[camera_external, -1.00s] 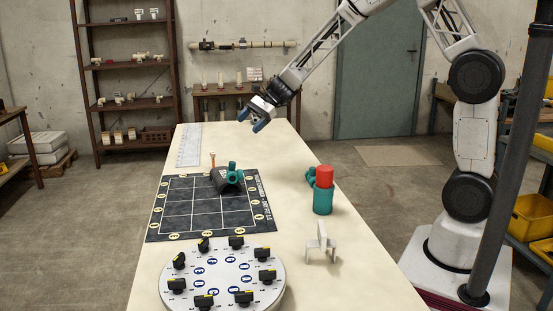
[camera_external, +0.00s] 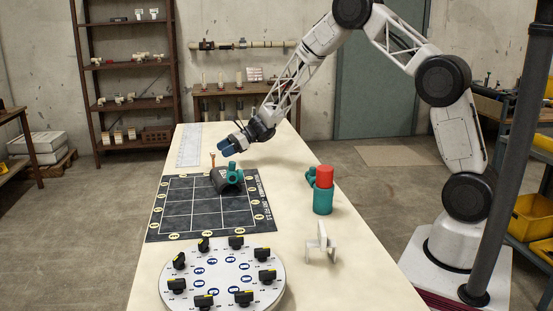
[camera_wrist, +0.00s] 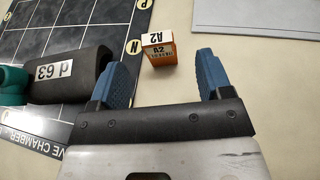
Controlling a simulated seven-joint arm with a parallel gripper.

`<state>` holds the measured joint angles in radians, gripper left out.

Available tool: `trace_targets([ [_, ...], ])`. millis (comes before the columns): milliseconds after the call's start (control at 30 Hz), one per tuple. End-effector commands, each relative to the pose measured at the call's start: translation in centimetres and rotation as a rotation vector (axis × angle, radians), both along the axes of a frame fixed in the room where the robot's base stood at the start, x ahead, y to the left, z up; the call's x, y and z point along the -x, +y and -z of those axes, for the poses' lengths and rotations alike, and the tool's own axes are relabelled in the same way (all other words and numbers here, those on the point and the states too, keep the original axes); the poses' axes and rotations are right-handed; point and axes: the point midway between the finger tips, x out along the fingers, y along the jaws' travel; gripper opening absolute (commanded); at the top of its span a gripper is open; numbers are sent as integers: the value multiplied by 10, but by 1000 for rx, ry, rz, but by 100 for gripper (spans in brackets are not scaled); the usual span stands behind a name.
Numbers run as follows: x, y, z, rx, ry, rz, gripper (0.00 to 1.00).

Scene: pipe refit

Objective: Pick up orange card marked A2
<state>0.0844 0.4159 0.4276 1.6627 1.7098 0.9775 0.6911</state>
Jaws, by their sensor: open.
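The orange card marked A2 (camera_wrist: 159,55) stands on the table in the wrist view, with a white label on its top. It lies between and just beyond the two blue fingertips of my gripper (camera_wrist: 164,70), which are spread apart and empty. In the external view the card (camera_external: 213,158) shows as a small orange upright piece at the far edge of the black grid mat (camera_external: 176,222). My gripper (camera_external: 229,147) is low over the far part of the table, just above and right of the card there.
A dark pipe piece marked "d 63" (camera_wrist: 68,74) with a teal fitting (camera_wrist: 12,84) lies on the mat close left of my gripper. A pale grey plate (camera_wrist: 262,18) lies beyond. A teal-and-red cylinder (camera_external: 323,199), a white bracket (camera_external: 321,243) and a round dial board (camera_external: 222,277) stand nearer.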

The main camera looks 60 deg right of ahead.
Motion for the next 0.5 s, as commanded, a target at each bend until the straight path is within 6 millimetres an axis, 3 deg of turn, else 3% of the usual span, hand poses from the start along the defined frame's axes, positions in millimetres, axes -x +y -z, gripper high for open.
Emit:
trace_targets([
  [267, 0, 1, 0, 1, 0, -1, 72],
  [500, -7, 13, 6, 2, 0, -3, 72],
])
